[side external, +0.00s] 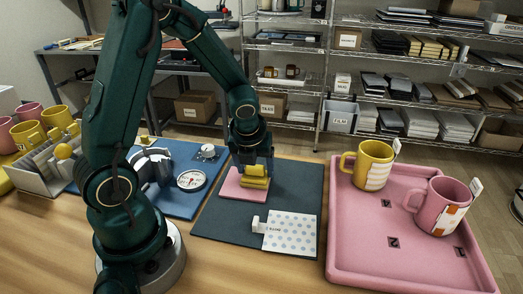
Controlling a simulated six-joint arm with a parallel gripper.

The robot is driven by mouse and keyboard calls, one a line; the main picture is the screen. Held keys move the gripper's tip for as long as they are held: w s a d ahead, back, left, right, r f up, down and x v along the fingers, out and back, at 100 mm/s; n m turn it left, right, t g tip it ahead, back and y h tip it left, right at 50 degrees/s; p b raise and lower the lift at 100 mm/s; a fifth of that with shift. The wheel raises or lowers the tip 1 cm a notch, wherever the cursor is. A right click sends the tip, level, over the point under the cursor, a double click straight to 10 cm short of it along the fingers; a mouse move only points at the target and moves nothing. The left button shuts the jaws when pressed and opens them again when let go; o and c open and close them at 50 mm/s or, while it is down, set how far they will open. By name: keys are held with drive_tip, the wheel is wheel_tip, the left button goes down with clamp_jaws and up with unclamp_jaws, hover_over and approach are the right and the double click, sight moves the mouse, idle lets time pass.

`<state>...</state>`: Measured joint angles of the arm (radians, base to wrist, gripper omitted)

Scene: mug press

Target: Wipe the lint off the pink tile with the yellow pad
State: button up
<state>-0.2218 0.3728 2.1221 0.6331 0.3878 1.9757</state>
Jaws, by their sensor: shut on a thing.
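The pink tile (229,187) lies flat on the dark mat (215,222) near the middle of the table. The yellow pad (255,183) is at the tile's right part, low over it or touching it; I cannot tell which. My gripper (254,168) points down from above and is shut on the yellow pad. Lint on the tile is too small to make out in this view, and the pad and gripper hide part of the tile.
A white dotted sheet (290,232) with a tag lies on the mat in front. A pink tray (345,265) at right holds a yellow mug (373,163) and a pink mug (436,207).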

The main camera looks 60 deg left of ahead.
drive_tip(key=shift+w+d, duration=0.6)
drive_tip(key=shift+w, duration=0.05)
drive_tip(key=shift+s+a, duration=1.25)
drive_tip(key=shift+s, duration=0.25)
drive_tip(key=shift+s+a, duration=1.25)
drive_tip(key=shift+s, duration=0.25)
wheel_tip(320, 180, up, 3)
drive_tip(key=shift+w+f, duration=0.15)
drive_tip(key=shift+f, duration=0.05)
drive_tip(key=shift+d+r, duration=0.1)
drive_tip(key=shift+r, duration=2.7)
